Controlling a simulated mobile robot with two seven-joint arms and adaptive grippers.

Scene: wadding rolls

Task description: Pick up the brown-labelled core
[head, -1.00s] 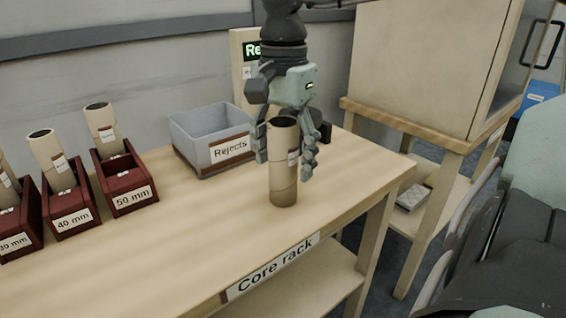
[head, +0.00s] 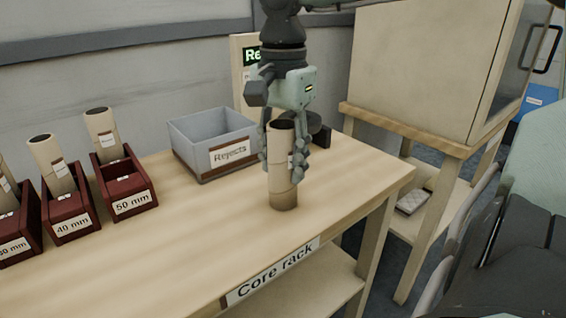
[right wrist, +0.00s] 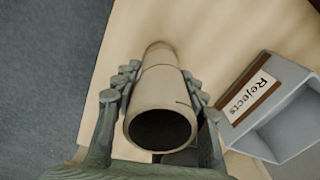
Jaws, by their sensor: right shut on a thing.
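A cardboard core (head: 282,182) stands upright on the wooden table, right of the Rejects bin. My right gripper (head: 282,160) comes down from above with its fingers on both sides of the core's upper part, shut on it. In the right wrist view the core (right wrist: 160,92) runs away from the camera, its dark open end nearest, between the fingers of my right gripper (right wrist: 160,104). Its base appears to rest on the table. A label on its side is mostly hidden by a finger, so its colour cannot be told. My left gripper is not in view.
The grey Rejects bin (head: 185,142) stands left of the core. Dark red holders marked 40 mm (head: 70,224) and 50 mm (head: 131,203) hold other cores at the left. A dark round object (head: 318,130) stands behind the gripper. The front middle of the table is clear.

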